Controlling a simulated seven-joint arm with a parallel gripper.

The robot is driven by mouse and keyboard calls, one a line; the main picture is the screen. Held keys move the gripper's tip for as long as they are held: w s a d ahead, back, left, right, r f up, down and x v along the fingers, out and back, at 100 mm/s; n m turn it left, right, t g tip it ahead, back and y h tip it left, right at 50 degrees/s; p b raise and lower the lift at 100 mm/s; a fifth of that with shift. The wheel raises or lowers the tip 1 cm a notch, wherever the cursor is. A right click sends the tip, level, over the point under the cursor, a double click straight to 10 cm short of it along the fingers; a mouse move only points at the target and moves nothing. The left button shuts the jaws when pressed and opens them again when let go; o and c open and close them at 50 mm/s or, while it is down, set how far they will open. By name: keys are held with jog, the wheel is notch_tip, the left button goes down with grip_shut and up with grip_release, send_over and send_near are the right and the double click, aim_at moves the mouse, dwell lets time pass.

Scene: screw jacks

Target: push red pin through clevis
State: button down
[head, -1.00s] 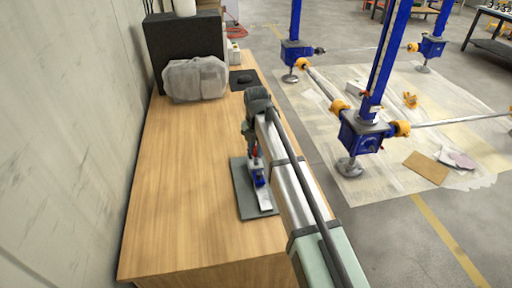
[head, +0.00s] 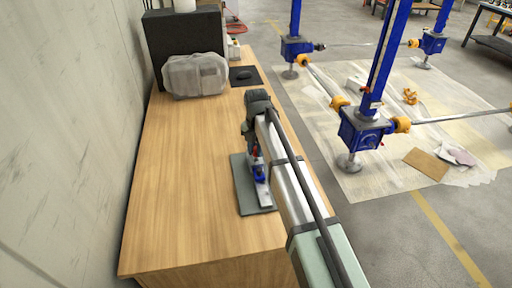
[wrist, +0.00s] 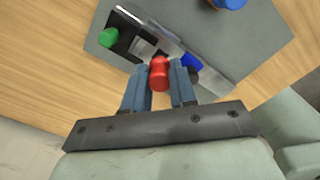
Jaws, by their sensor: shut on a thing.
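The red pin (wrist: 159,73) is between the fingers of my gripper (wrist: 160,84) in the wrist view, its rounded red end facing the camera. My gripper is shut on it. The pin's far end points toward a metal fixture (wrist: 150,28) on a grey mat; I cannot tell how far it is in the clevis. A green knob (wrist: 107,37) and a blue part (wrist: 191,63) sit on either side of the pin. In the head view my gripper (head: 252,150) is over the blue and silver fixture (head: 262,192), and my arm hides much of it.
The grey mat (head: 240,190) lies on the wooden bench (head: 180,190). A translucent wrapped case (head: 196,76) and a black box stand at the back. A blue round thing (wrist: 230,3) shows at the wrist view's top edge. The bench's left side is clear.

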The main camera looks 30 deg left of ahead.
jog(key=shift+f, duration=0.7)
jog(key=c, duration=0.8)
grip_release()
notch_tip(320, 180, up, 14)
jog(key=shift+f, duration=0.15)
